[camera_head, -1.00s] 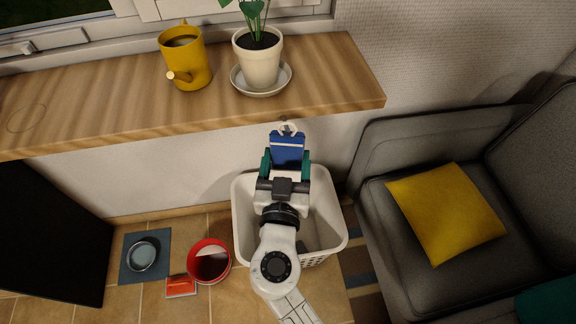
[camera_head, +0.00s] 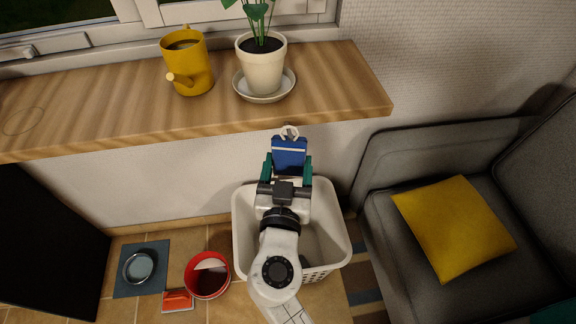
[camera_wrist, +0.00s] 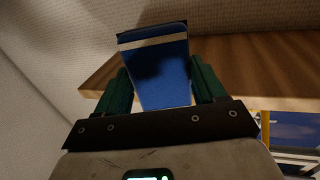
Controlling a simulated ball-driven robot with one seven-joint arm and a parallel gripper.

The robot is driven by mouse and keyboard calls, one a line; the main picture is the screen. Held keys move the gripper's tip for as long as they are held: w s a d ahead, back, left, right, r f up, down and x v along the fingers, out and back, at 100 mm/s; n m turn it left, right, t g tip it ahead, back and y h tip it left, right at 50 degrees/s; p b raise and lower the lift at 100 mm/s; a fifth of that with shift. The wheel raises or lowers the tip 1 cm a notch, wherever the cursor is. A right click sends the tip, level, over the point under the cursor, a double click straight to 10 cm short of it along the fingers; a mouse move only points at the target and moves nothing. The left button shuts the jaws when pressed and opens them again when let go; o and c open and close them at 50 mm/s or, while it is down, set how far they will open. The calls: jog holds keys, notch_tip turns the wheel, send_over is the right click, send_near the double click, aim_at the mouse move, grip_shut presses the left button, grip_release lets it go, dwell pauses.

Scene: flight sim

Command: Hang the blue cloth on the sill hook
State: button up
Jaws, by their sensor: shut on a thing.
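The blue cloth (camera_head: 289,152) is a folded blue piece with a pale stripe near its top and a white loop above it. My gripper (camera_head: 287,170) is shut on the cloth, with a green finger on each side, just below the front edge of the wooden sill (camera_head: 150,120). The cloth (camera_wrist: 160,70) also stands upright between the green fingers in the wrist view, with the sill (camera_wrist: 255,70) behind it. The white loop is just under the sill edge. I cannot make out the hook apart from the loop, nor whether they touch.
Below are a white basket (camera_head: 325,225), a red bucket (camera_head: 190,272) and a bowl on a blue mat (camera_head: 121,285). A grey sofa (camera_head: 400,160) with a yellow cushion (camera_head: 455,228) is right.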

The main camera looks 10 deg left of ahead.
jog(key=o, duration=1.1)
jog(key=s+b, duration=0.1)
jog(key=s, duration=0.9)
jog(key=shift+s, duration=0.4)
